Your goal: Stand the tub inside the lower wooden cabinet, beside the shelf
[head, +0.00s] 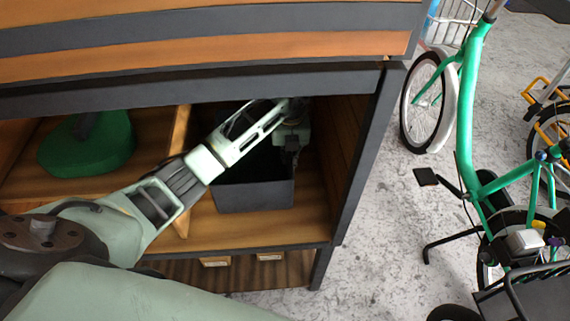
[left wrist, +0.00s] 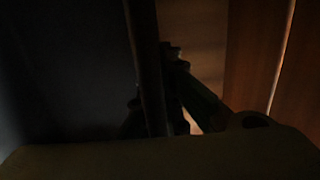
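The dark grey tub (head: 254,196) is upright in the right-hand compartment of the wooden cabinet (head: 290,232), to the right of an upright wooden panel (head: 181,140). I cannot tell whether its base touches the cabinet floor. My left arm reaches in over the tub. My left gripper (head: 291,150) is at the tub's right rear side, partly in shadow. In the dark left wrist view, the fingers (left wrist: 160,112) lie close against both sides of the tub's thin wall (left wrist: 148,60), and appear shut on it. My right gripper is not in view.
A green container (head: 88,150) stands in the left compartment. The cabinet's dark top edge (head: 200,85) hangs above my arm, and a dark post (head: 362,165) bounds the opening on the right. A green bike (head: 466,110) stands on the grey floor further right.

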